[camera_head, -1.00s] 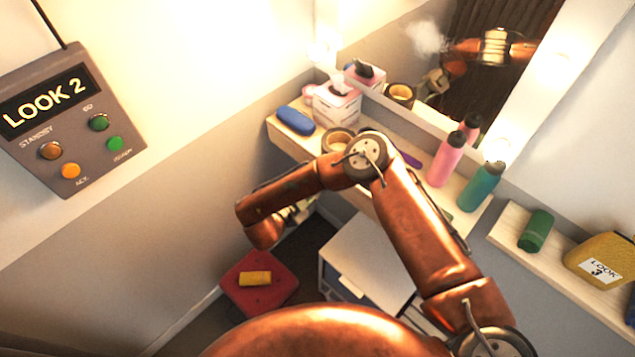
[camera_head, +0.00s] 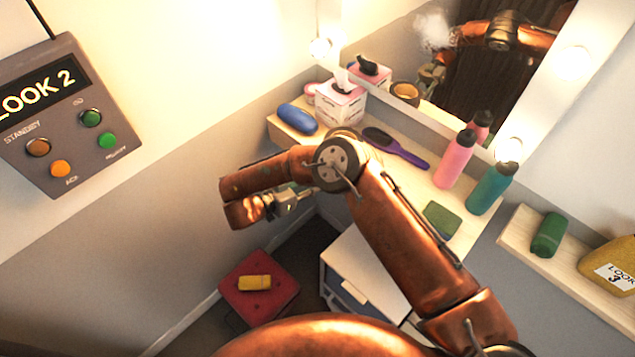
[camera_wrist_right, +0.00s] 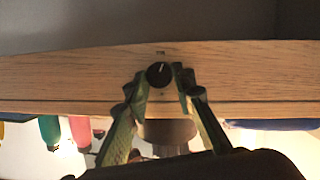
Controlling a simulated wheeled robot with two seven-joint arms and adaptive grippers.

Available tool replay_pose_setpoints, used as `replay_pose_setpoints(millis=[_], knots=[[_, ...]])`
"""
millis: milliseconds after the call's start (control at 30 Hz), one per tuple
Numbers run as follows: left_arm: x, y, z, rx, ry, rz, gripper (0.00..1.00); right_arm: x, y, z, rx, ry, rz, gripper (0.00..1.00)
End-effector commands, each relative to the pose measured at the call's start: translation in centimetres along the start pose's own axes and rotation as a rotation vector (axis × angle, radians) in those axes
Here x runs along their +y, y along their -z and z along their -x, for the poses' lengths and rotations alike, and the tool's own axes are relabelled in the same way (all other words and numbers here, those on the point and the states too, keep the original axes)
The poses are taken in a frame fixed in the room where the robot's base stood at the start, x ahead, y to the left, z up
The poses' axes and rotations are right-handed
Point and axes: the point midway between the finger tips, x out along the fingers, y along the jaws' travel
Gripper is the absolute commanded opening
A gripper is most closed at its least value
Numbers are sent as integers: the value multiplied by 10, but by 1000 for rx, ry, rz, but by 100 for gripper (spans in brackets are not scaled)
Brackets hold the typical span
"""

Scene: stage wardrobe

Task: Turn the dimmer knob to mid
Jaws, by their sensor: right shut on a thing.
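The dimmer knob (camera_wrist_right: 159,75) is a small round black knob on the wooden front edge of the counter, in the right wrist view. A white mark on it points up, leaning slightly right in that view. My right gripper (camera_wrist_right: 161,84) is shut on the knob, one finger on each side. In the head view my right gripper (camera_head: 290,200) is at the counter's front edge, partly behind my forearm, and the knob is hidden there. My left gripper is not in view.
The counter (camera_head: 405,180) holds a blue case (camera_head: 297,119), a tissue box (camera_head: 340,103), a purple brush (camera_head: 395,147), a green pad (camera_head: 441,219), a pink bottle (camera_head: 455,160) and a teal bottle (camera_head: 490,190). A red stool (camera_head: 260,298) and a white drawer unit (camera_head: 370,270) stand below.

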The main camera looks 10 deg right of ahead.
Motion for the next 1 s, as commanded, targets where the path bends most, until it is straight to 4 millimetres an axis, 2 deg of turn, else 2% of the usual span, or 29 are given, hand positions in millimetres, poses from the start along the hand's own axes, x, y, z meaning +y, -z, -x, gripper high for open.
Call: replay_pose_setpoints(millis=[200, 500, 1000], knots=[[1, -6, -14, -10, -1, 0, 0, -3, -4, 0, 8, -50, 161, 0], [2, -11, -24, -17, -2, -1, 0, -4, -4, 0, 15, -97, 306, 0], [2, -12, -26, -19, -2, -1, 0, -4, -3, 1, 17, -113, 355, 0]])
